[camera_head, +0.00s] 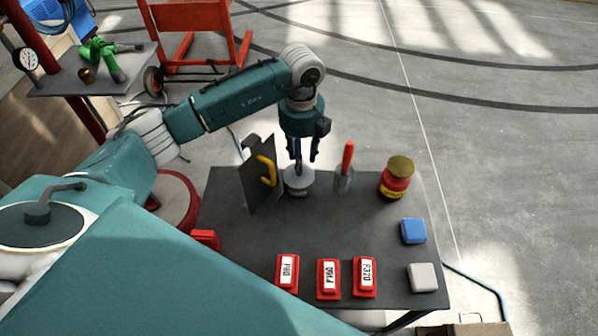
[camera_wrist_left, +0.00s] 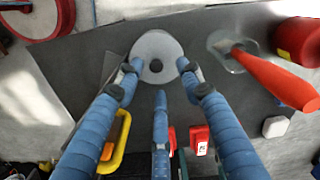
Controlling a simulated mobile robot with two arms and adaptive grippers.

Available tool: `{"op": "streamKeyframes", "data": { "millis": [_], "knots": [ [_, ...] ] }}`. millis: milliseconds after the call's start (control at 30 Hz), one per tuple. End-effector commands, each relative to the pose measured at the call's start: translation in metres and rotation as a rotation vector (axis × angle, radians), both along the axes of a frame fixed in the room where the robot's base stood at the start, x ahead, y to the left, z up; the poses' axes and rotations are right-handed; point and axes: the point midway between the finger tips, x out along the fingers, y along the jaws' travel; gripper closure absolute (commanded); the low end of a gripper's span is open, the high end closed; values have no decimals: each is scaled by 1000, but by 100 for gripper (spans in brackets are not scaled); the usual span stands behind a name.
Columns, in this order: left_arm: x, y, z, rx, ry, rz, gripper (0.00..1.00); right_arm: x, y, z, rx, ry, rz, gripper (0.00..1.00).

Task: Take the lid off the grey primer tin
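The grey primer tin (camera_head: 298,184) stands upright near the back edge of the dark table. In the left wrist view its pale round lid (camera_wrist_left: 157,42) shows with a small dark knob (camera_wrist_left: 156,66) on top. My left gripper (camera_head: 301,161) points down over the tin. In the left wrist view its blue fingers (camera_wrist_left: 160,78) are spread apart, with the knob between their tips. I see no finger clearly touching the knob. The lid appears to sit on the tin. My right gripper is in neither view.
A dark upright plate with a yellow handle (camera_head: 268,169) stands close left of the tin. A red-handled scraper (camera_head: 347,160) is close right, then a red jar (camera_head: 395,182). Red labelled blocks (camera_head: 328,279) and blue and white blocks (camera_head: 413,231) lie nearer.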

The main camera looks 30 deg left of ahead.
Motion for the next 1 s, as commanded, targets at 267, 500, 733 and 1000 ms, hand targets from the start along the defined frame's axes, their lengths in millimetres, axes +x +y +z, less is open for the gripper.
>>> {"op": "streamKeyframes", "data": {
  "millis": [267, 500, 733, 1000],
  "knots": [
    [-3, 5, -36, -1, 2, 0, 62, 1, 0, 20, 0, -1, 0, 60],
    [-2, 5, -40, 0, 0, -1, 62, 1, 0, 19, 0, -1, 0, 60],
    [-2, 5, -40, 0, 0, -1, 100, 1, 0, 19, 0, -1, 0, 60],
    [-2, 5, -39, 0, 0, -1, 100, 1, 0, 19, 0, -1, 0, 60]
  ]
}}
